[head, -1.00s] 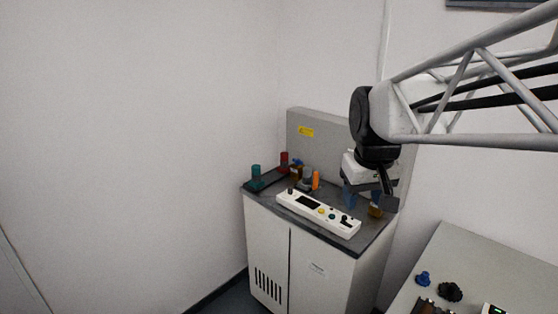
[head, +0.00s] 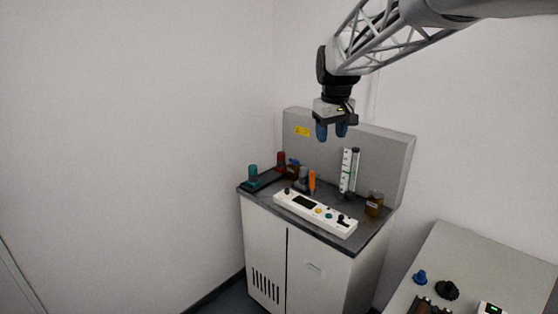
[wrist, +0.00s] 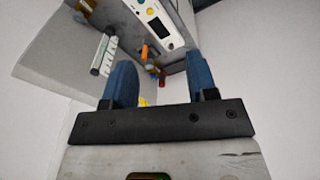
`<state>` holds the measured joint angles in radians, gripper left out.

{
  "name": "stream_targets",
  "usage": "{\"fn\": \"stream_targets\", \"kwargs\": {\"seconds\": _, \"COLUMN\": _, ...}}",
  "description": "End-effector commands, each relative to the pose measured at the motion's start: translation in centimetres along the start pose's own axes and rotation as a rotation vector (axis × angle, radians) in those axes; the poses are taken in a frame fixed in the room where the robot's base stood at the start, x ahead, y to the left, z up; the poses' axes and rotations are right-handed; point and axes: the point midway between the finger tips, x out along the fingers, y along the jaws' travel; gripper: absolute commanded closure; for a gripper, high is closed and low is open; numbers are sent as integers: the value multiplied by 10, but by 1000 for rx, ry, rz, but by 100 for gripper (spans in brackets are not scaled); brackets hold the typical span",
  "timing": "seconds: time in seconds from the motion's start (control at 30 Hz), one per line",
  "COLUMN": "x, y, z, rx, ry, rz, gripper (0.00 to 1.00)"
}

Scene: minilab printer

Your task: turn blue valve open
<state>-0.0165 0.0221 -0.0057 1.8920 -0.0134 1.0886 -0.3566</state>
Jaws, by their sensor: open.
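A small blue knob (head: 420,277), which looks like the blue valve, sits on the grey bench at the lower right of the head view. Its exact turn position is too small to tell. I cannot make it out in the wrist view. My gripper (head: 331,132) has two blue fingers, which also show apart in the wrist view (wrist: 158,62). It is open and empty, pointing down in the air in front of the cabinet's back panel. It is well above and to the left of the blue knob.
A black knob (head: 447,290) sits beside the blue one on the grey bench (head: 480,255). The cabinet top holds a white control panel (head: 315,213), an upright white scale tube (head: 349,170), an amber jar (head: 374,204), an orange item (head: 312,182) and a teal cup (head: 253,171).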

Motion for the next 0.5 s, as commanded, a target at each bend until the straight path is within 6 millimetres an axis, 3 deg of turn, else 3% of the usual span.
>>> {"fn": "stream_targets", "kwargs": {"seconds": 0.5, "x": 32, "y": 37, "z": -116, "rx": -119, "ry": -25, "rz": -11, "gripper": 47}}
